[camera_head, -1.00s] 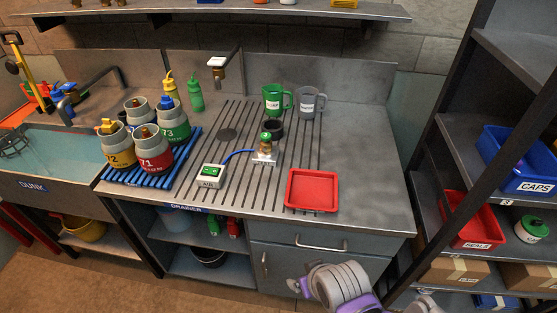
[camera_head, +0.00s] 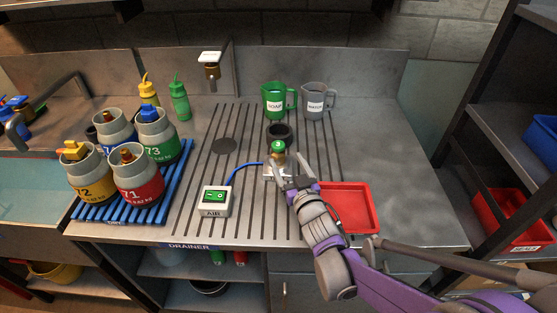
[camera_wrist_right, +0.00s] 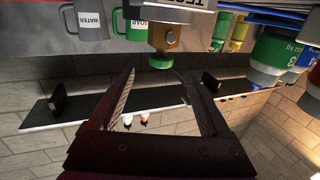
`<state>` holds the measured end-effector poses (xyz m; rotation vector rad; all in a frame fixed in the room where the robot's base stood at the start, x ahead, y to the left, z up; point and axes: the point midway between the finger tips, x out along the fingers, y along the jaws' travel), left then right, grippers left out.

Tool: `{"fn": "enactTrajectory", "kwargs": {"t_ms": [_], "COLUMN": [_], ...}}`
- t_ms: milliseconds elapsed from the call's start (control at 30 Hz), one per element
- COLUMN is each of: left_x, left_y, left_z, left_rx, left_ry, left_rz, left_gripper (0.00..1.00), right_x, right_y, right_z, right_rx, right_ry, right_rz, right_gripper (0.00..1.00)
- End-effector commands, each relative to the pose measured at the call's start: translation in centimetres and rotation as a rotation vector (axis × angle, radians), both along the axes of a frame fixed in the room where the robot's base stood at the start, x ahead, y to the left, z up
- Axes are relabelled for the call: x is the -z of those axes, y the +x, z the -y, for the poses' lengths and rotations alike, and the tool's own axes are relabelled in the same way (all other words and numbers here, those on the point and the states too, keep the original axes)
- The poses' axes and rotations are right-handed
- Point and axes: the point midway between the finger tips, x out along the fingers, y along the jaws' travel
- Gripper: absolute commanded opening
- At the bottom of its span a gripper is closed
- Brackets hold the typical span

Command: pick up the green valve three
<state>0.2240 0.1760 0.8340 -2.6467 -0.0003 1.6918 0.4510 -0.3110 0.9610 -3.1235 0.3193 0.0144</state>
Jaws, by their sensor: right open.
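The green valve marked 3 (camera_head: 278,146) sits upright on a brass body on the white-labelled air test stand, on the ribbed drainer. In the right wrist view, which is upside down, its green cap (camera_wrist_right: 160,62) appears just beyond and between the fingertips. My right gripper (camera_head: 289,183) is open and empty, at the near side of the stand. It partly hides the stand's front. The open fingers also show in the wrist view (camera_wrist_right: 160,75); I see no contact with the valve. My left gripper is not in view.
A red tray (camera_head: 347,205) lies right of my gripper. The AIR switch box (camera_head: 214,201) is to the left, joined by a blue hose. A dark round cup (camera_head: 281,132), green SOAP jug (camera_head: 274,100) and grey WATER jug (camera_head: 315,102) stand behind. Several gas cylinders (camera_head: 137,176) stand on a blue rack.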

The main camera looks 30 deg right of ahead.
Motion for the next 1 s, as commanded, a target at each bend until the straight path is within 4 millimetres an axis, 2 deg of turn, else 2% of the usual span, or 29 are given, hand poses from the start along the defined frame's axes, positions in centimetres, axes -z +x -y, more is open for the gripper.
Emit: {"fn": "enactTrajectory", "kwargs": {"t_ms": [233,467,733,867,1000], "left_x": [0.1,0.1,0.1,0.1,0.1], "left_y": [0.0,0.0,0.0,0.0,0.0], "left_z": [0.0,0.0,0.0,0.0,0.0], "left_rx": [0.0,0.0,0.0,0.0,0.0], "left_ry": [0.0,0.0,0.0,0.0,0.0], "left_rz": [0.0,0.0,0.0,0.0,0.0], "left_gripper": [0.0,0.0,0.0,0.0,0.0], "right_x": [-0.1,-0.1,-0.1,-0.1,-0.1], "right_y": [3.8,5.6,9.4,10.4,10.5], "right_z": [0.8,1.1,1.9,2.1,2.1], "right_rx": [-0.005,-0.005,-0.005,-0.005,-0.005], "right_ry": [-0.001,-0.003,-0.002,-0.001,-0.002], "right_rz": [0.012,0.011,0.011,0.011,0.011], "right_gripper": [0.81,0.81,0.81,0.81,0.81]}}
